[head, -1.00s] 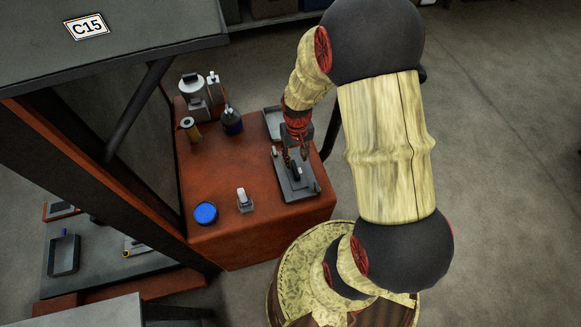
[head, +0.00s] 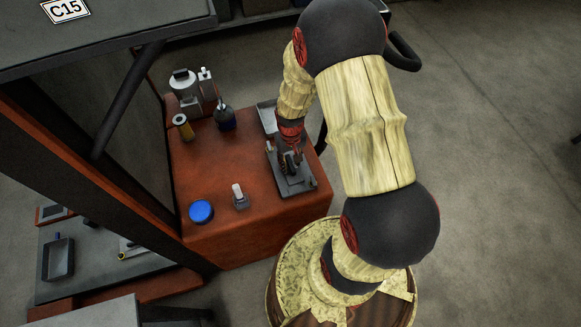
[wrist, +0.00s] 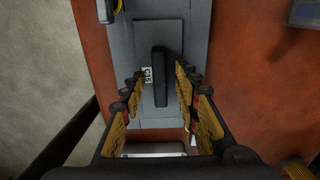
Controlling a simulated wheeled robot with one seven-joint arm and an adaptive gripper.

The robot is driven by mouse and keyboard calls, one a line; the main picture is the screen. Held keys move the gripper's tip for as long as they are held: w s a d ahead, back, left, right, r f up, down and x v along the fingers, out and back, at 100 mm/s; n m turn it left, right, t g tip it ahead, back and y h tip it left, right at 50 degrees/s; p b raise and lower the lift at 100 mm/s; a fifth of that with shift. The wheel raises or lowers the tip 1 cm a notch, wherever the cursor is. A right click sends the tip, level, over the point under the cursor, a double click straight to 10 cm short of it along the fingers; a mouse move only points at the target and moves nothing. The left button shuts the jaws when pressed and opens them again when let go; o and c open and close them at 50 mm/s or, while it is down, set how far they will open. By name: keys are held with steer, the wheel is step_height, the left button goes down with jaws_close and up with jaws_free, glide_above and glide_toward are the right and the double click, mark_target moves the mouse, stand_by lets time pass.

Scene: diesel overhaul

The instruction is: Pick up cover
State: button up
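The cover looks like a dark grey plate (wrist: 158,33) with a raised black bar handle (wrist: 160,66) and a small white label. It lies on a lighter grey base (wrist: 196,20). In the head view the cover (head: 298,182) is near the right edge of the red-brown bench top, partly hidden by my gripper (head: 290,162). In the wrist view my gripper (wrist: 158,84) is open, with one finger on each side of the handle. Gaps show between the fingers and the handle.
The red-brown bench top (head: 230,160) holds a blue round lid (head: 201,211), a small grey block with a white top (head: 240,197), a dark bottle (head: 225,119), a yellow cylinder (head: 183,127) and a grey tray (head: 267,116). A dark frame post stands left.

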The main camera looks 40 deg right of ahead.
jaws_close()
steer(key=shift+r, duration=0.1)
stand_by(0.7)
